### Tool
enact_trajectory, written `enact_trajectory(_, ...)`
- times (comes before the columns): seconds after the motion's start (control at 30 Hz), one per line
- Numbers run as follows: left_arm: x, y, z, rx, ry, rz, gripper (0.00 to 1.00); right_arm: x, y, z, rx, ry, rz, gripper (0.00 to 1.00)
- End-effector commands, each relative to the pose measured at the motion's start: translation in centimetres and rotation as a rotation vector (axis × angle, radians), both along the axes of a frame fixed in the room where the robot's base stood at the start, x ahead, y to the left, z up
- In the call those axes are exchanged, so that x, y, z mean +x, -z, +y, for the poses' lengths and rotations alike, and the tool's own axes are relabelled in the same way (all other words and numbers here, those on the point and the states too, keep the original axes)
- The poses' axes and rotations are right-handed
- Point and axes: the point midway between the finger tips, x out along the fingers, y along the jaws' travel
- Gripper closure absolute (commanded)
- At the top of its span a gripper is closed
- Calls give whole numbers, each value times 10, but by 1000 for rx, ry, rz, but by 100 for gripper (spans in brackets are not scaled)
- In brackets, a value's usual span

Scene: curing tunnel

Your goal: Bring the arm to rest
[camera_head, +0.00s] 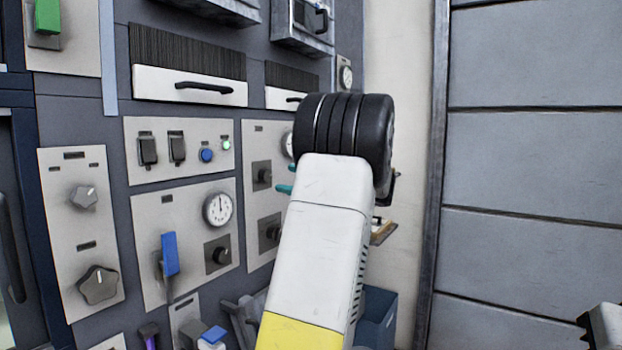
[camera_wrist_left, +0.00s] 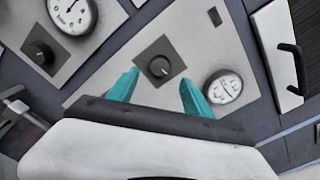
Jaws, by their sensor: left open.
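My left arm, white with a yellow band (camera_head: 318,245), reaches up from the bottom of the head view to a thick black wrist joint. My left gripper (camera_head: 287,178) is mostly hidden behind it, with only teal fingertips showing beside the panel. In the left wrist view the gripper's two teal fingers (camera_wrist_left: 158,91) stand wide apart, with nothing held between them. A black knob (camera_wrist_left: 160,67) on a square dark plate appears between and beyond the fingertips. I cannot tell how far it is from them.
A wall of control panels fills the left, with a blue lever (camera_head: 170,253), a white gauge (camera_head: 218,209) and star knobs (camera_head: 98,284). Brush-topped drawers (camera_head: 190,84) sit above. A blue bin (camera_head: 378,318) stands low behind my arm. A grey panelled door (camera_head: 530,160) is at right.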

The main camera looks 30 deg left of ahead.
Motion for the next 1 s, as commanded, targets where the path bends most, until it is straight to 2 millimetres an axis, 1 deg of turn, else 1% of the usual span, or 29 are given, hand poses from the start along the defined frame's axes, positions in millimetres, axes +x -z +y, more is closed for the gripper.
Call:
enact_trajectory(0.07,0,0,-6,-1,2,0,41,0,0,0,0,0,0,100)
enact_trajectory(0.17,-1,0,-9,0,1,0,41,0,0,0,0,0,0,100)
enact_trajectory(0.57,-1,0,-9,-1,1,0,41,0,0,0,0,0,0,100)
enact_trajectory(0.67,-5,4,-7,-25,-1,-7,41,0,0,0,0,0,0,100)
enact_trajectory(0.77,-21,21,-2,-128,-12,-37,41,0,0,0,0,0,0,100)
enact_trajectory(0.87,-49,52,-3,-317,-27,-99,41,0,0,0,0,0,0,100)
enact_trajectory(0.9,-62,66,-6,-407,-35,-129,41,0,0,0,0,0,0,100)
enact_trajectory(0.97,-81,87,-17,-547,-47,-184,41,0,0,0,0,0,0,100)
enact_trajectory(1.0,-94,99,-26,-638,-56,-221,41,0,0,0,0,0,0,100)
